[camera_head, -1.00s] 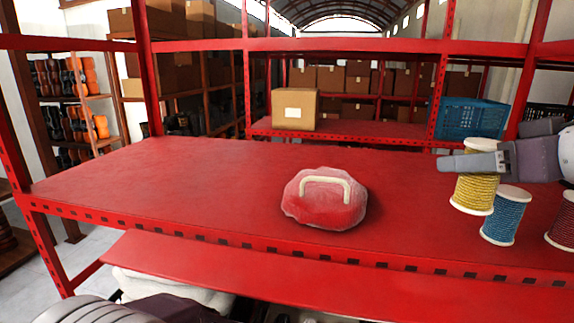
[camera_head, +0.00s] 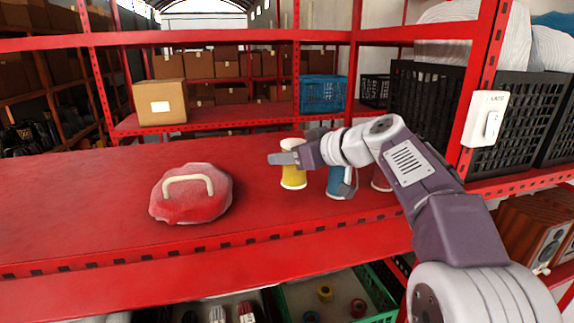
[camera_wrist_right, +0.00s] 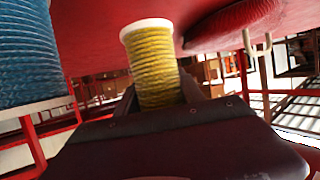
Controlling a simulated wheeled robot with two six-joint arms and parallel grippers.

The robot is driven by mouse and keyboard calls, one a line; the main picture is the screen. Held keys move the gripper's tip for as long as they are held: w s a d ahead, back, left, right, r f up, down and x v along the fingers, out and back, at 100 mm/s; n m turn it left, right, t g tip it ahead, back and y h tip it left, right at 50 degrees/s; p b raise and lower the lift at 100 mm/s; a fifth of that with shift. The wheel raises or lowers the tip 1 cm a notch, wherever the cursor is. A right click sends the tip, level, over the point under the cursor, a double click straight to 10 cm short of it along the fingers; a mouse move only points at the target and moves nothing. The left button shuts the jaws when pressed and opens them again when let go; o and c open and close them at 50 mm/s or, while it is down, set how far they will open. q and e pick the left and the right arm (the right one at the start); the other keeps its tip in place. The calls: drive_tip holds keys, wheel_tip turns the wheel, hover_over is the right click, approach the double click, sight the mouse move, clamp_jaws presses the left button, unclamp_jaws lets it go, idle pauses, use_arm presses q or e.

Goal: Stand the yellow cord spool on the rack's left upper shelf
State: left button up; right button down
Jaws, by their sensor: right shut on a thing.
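The yellow cord spool (camera_head: 293,179) is upright at the red upper shelf (camera_head: 85,175), between the fingers of my right gripper (camera_head: 286,157). The gripper is shut on it from the right side. In the right wrist view the yellow spool (camera_wrist_right: 155,68) shows upside down between the fingers, its white end flange close to the red board. I cannot tell whether it touches the board. A blue spool (camera_head: 336,184) stands just right of it, partly behind my arm. My left gripper is not in view.
A red lumpy object with a pale handle (camera_head: 190,203) lies left on the shelf. A dark red spool (camera_head: 380,180) stands right of the blue one. A red upright (camera_head: 484,80) with a white switch box (camera_head: 486,118) and black crates are at right. The far left board is clear.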

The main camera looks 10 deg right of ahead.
sight(286, 172)
drive_tip(key=shift+s+d+f, duration=0.1)
drive_tip(key=shift+s+f, duration=0.05)
drive_tip(key=shift+s, duration=0.2)
drive_tip(key=f, duration=0.1)
drive_tip(key=f+p, duration=0.1)
drive_tip(key=f, duration=0.1)
drive_tip(key=shift+w+a+f, duration=0.2)
drive_tip(key=shift+a, duration=0.2)
drive_tip(key=shift+w+f, duration=0.2)
drive_tip(key=shift+w, duration=0.15)
drive_tip(key=shift+s+d+f+b, duration=0.1)
drive_tip(key=shift+s+d+b, duration=0.1)
drive_tip(key=shift+s+b, duration=0.2)
drive_tip(key=c, duration=0.7)
unclamp_jaws()
drive_tip(key=shift+w+a, duration=0.15)
